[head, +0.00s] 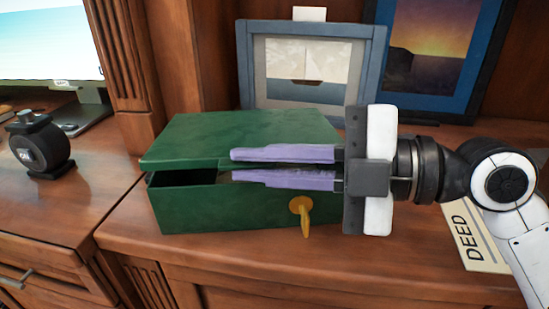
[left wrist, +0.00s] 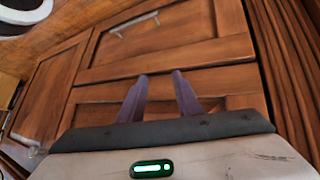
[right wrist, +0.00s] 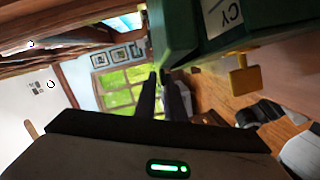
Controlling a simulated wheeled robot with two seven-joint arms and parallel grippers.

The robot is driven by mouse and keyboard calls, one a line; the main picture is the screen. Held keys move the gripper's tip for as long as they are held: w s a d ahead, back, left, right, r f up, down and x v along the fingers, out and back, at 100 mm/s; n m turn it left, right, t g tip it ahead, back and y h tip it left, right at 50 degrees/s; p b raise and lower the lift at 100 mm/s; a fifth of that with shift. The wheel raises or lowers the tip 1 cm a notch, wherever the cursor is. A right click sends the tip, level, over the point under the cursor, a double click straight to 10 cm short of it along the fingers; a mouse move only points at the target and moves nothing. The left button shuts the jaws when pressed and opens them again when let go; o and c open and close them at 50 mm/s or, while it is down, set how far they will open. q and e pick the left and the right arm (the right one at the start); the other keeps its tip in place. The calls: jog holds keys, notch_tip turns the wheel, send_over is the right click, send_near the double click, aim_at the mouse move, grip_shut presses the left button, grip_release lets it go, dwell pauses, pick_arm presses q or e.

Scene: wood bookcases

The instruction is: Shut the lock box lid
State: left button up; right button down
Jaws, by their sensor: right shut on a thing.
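The green lock box (head: 240,212) stands on the wooden desk, with a gold key (head: 303,218) in its front face. Its lid (head: 225,135) is slightly raised, with a dark gap under its front edge at the left. My right gripper (head: 233,165) comes in from the right with its purple fingers along the front, one above the other, shut on the lid's edge; the exact contact is partly hidden. The right wrist view shows the green box (right wrist: 175,35) at the fingertips. My left gripper (left wrist: 159,75) is open and empty before wooden drawer fronts, outside the head view.
A blue-framed sailboat picture (head: 305,65) and a sunset picture (head: 425,45) stand behind the box. A DEED paper (head: 470,240) lies right, under my arm. A black tape measure (head: 40,145) and a monitor (head: 50,45) are left. The desk between them is clear.

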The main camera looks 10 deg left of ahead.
jog(key=shift+w+f, duration=0.1)
jog(key=shift+f, duration=0.3)
jog(key=c, duration=2)
grip_release()
jog(key=shift+r, duration=0.1)
jog(key=shift+d, duration=0.2)
jog(key=d, duration=0.3)
jog(key=d+r, duration=0.1)
jog(key=d, duration=0.2)
jog(key=s+d, duration=0.1)
jog(key=d, duration=0.3)
jog(key=shift+r, duration=0.25)
jog(key=shift+a, duration=0.1)
